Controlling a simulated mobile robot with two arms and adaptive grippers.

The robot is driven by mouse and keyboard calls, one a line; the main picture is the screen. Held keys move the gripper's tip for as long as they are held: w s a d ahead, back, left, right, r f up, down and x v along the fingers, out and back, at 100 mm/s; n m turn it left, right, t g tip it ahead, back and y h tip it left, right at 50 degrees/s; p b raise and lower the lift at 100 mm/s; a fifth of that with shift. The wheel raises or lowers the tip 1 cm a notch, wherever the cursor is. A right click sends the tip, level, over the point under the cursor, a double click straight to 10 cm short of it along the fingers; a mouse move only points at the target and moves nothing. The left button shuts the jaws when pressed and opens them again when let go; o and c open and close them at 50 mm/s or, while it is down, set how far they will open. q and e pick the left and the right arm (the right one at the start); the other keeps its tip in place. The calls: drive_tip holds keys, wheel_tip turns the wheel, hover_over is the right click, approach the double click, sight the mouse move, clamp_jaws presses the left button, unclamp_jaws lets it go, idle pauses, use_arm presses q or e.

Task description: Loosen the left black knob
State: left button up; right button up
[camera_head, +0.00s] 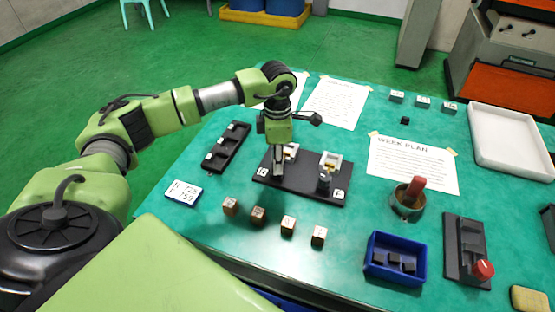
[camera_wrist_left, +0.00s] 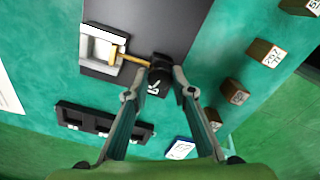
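A black base plate (camera_head: 302,186) on the green table carries two small fixtures, each with a pale block and a black knob. The left black knob (camera_wrist_left: 159,76) shows in the left wrist view, with a white mark on its face and a brass rod beside it. My left gripper (camera_head: 277,174) points down over the left end of the plate and hides most of that knob in the head view. In the left wrist view its two fingers (camera_wrist_left: 160,74) lean inward, with their tips against both sides of the knob. The right black knob (camera_head: 324,182) stands free. My right gripper is not in view.
A black slotted tray (camera_head: 227,147) lies left of the plate, and a small white display (camera_head: 184,191) sits near it. Several wooden cubes (camera_head: 259,215) line the front. A blue bin (camera_head: 396,260) and a round holder with a red handle (camera_head: 408,201) stand at the right.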

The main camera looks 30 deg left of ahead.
use_arm(q)
drive_tip(key=c, duration=0.3)
drive_tip(key=shift+c, duration=0.2)
drive_tip(key=shift+n, duration=0.3)
drive_tip(key=n+b, duration=0.1)
drive_tip(key=n, duration=0.2)
drive_tip(key=shift+n, duration=0.3)
drive_tip(key=n+b, duration=0.1)
drive_tip(key=n, duration=0.5)
drive_tip(key=shift+n, duration=0.3)
drive_tip(key=n, duration=1.1)
drive_tip(key=shift+r+p, duration=0.1)
drive_tip(key=shift+p, duration=0.2)
